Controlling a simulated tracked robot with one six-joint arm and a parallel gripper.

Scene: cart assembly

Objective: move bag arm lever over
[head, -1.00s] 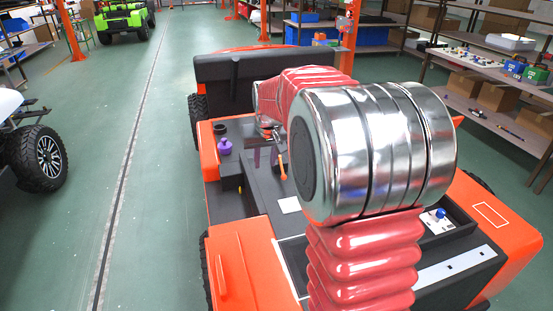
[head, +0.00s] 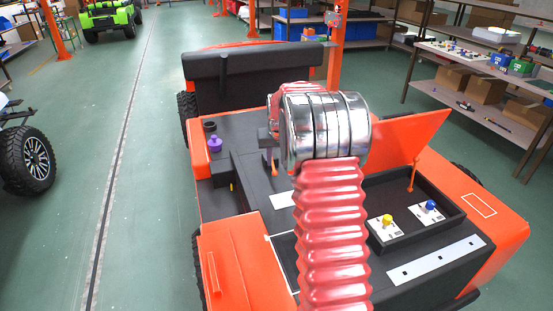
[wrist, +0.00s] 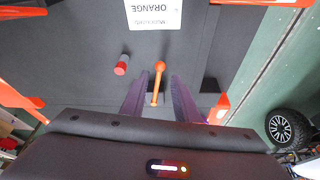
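An orange lever with a round ball end (wrist: 160,67) stands on the dark cart top in the wrist view. I take it to be the bag arm lever. My gripper (wrist: 159,82) is open, with one purple finger on each side of the lever's shaft. I cannot tell whether either finger touches it. In the head view a bit of the orange lever (head: 275,167) shows beside my silver arm joint. The joint hides most of my gripper there.
The orange cart (head: 238,265) has a black seat back (head: 250,78), a purple knob (head: 215,144), a raised orange panel (head: 400,140), and yellow (head: 387,220) and blue (head: 430,205) knobs.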

